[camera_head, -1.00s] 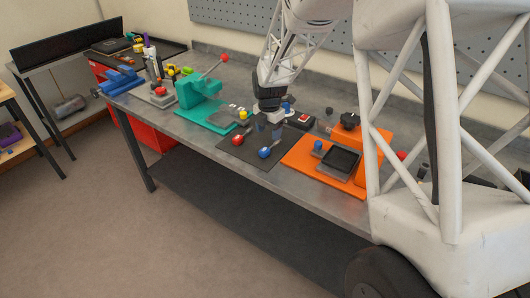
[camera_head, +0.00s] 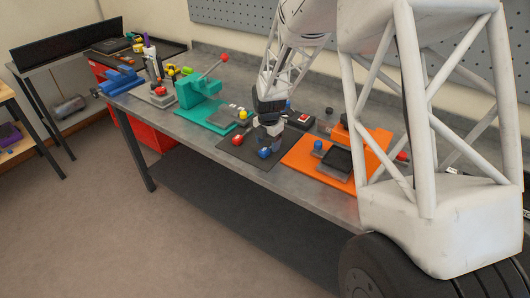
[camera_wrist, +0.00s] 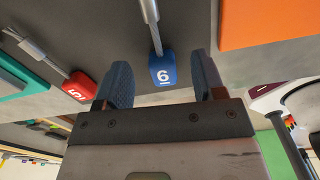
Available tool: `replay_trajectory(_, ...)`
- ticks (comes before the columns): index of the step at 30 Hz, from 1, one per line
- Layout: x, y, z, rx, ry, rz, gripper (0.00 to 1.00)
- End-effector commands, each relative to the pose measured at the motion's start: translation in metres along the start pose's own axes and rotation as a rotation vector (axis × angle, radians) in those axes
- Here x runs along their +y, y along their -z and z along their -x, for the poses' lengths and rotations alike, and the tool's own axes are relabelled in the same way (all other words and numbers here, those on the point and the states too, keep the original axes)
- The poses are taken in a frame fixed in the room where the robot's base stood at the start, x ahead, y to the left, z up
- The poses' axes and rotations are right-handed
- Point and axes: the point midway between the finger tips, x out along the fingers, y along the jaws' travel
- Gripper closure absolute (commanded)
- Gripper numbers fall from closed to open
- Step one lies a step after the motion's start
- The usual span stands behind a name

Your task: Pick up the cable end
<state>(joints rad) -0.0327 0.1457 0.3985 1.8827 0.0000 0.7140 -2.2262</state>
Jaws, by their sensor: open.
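A blue cable end (camera_head: 264,153) with a pale metal shaft lies on a dark mat on the bench. In the wrist view this blue end (camera_wrist: 162,71) bears a digit that reads as 6 or 9. A red cable end (camera_head: 237,141) lies to its left, and it also shows in the wrist view (camera_wrist: 79,86). My gripper (camera_wrist: 163,82) is open and empty, with the blue end showing in the gap between its fingers. I cannot tell how far above the mat the fingertips are. The red end is outside the fingers.
The dark mat (camera_head: 234,153) lies between a teal press (camera_head: 203,91) on the left and an orange base (camera_head: 305,151) with a black tray (camera_head: 335,160) on the right. A dark box with a red button (camera_head: 301,117) stands behind. The floor in front is clear.

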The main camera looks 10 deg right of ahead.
Motion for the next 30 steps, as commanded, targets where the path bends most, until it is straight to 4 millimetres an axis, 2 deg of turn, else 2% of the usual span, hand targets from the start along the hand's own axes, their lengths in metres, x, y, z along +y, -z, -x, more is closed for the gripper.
replay_trajectory(3,0.000,0.000,-0.015,0.002,0.002,0.000,0.37)
replay_trajectory(7,0.000,0.000,-0.023,0.000,0.001,0.000,0.37)
replay_trajectory(25,0.000,0.000,-0.025,0.000,0.001,0.000,0.37)
replay_trajectory(30,0.000,0.000,-0.025,0.000,0.001,0.000,0.63)
